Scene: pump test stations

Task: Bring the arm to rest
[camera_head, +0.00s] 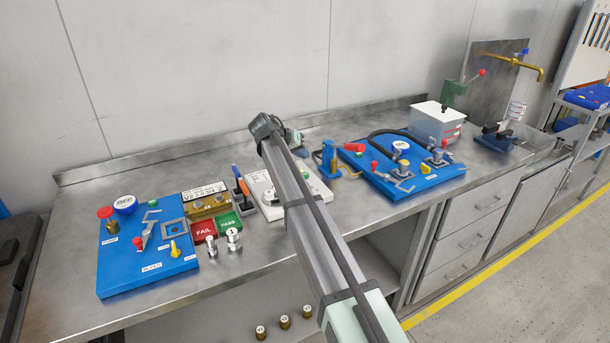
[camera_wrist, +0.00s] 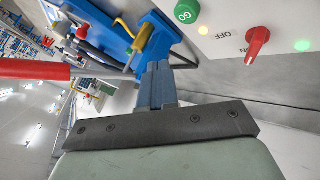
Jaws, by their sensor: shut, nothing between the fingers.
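My gripper shows in the wrist view with its blue-grey fingers (camera_wrist: 157,84) shut together and empty. Its fingertips point toward a blue stand with a yellow part (camera_wrist: 143,38), beside a white control panel (camera_wrist: 240,25). I cannot tell how far apart they are. The panel carries a green GO button (camera_wrist: 187,11) and a red OFF/ON knob (camera_wrist: 257,40). In the head view my arm reaches over the bench and bends at its far end. The gripper is mostly hidden behind the arm there. The white panel (camera_head: 318,189) lies below, partly hidden by my arm.
A blue station board (camera_head: 120,270) lies at left, near red FAIL (camera_head: 203,231) and green PASS (camera_head: 230,223) pads. Another blue board (camera_head: 425,184) with fittings and a black hose lies right of my arm.

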